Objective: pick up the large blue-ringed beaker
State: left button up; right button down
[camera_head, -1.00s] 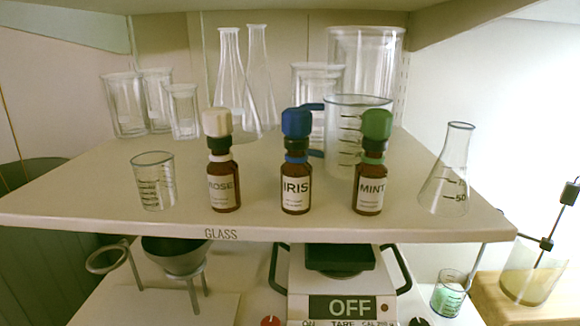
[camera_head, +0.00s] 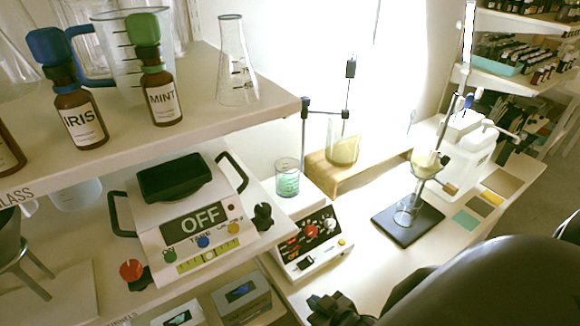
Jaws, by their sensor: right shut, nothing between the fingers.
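A large clear beaker (camera_head: 122,73) with dark graduation marks stands on the upper shelf, behind the MINT bottle (camera_head: 161,101). A blue loop (camera_head: 99,82) shows at its left side, partly hidden by the IRIS bottle (camera_head: 79,118). My right gripper (camera_head: 338,308) is at the bottom edge of the head view, dark and partly cut off. It is shut and empty, well below and to the right of the beaker. My left gripper is not in view.
An Erlenmeyer flask (camera_head: 237,75) stands near the shelf's right end. Below are a scale reading OFF (camera_head: 192,224), a small beaker of green liquid (camera_head: 287,182) on a stirrer (camera_head: 306,246), and a wooden stand (camera_head: 372,163).

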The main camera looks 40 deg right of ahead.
aim_at(288, 169)
jog(key=k+j+z, duration=0.1)
jog(key=z, duration=0.25)
jog(key=k+z, duration=0.1)
jog(key=z, duration=0.25)
jog(key=k+j+z, duration=0.1)
jog(key=z, duration=0.25)
jog(key=i+z, duration=0.1)
jog(key=i, duration=0.3)
